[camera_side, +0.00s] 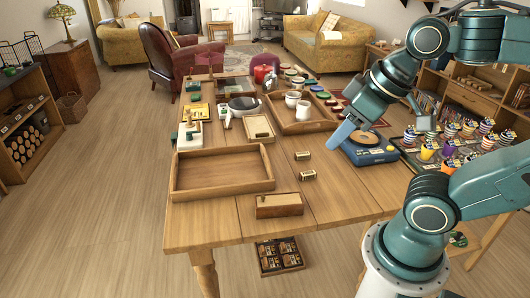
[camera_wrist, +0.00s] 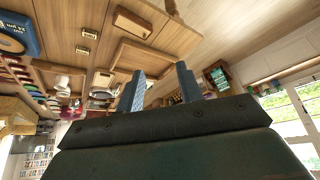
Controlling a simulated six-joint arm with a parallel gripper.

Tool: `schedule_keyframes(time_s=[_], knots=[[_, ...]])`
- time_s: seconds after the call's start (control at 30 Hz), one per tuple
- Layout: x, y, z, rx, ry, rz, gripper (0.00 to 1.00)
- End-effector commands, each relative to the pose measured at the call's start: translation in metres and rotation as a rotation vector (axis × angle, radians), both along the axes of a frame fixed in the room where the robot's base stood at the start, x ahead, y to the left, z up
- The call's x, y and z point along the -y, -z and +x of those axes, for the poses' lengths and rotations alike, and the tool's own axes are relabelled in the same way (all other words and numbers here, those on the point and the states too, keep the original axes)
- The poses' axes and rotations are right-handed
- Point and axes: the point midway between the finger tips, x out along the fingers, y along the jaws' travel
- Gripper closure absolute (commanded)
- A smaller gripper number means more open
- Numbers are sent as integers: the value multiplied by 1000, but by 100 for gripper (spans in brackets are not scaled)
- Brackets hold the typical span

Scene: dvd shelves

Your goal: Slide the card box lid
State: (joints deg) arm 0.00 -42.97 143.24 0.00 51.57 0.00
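The card box (camera_side: 279,205) is a small wooden box with a paler top, lying near the table's front edge. It also shows near the top of the wrist view (camera_wrist: 132,22). Its lid looks closed, though the picture is too small to be sure. My gripper (camera_side: 342,133) is above the table, behind and to the right of the box, well apart from it. In the wrist view my gripper's two blue fingers (camera_wrist: 160,88) stand apart with nothing between them.
An empty wooden tray (camera_side: 222,194) lies left of the card box. Two small wooden blocks (camera_side: 307,176) stand behind it. The tabletop around the card box is mostly clear.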

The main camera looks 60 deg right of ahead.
Motion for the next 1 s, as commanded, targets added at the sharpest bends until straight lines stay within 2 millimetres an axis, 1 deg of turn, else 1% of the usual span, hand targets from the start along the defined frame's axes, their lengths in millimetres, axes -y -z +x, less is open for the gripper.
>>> schedule_keyframes(time_s=[0.27, 0.47, 0.57, 0.77, 1.0], knots=[[0, 0, 2, -5, 1, 0, 65], [2, 0, 16, -36, 7, -3, 65], [4, 1, 29, -61, 12, -4, 65], [11, 8, 60, -124, 26, -6, 65], [20, 24, 100, -199, 40, -6, 65]])
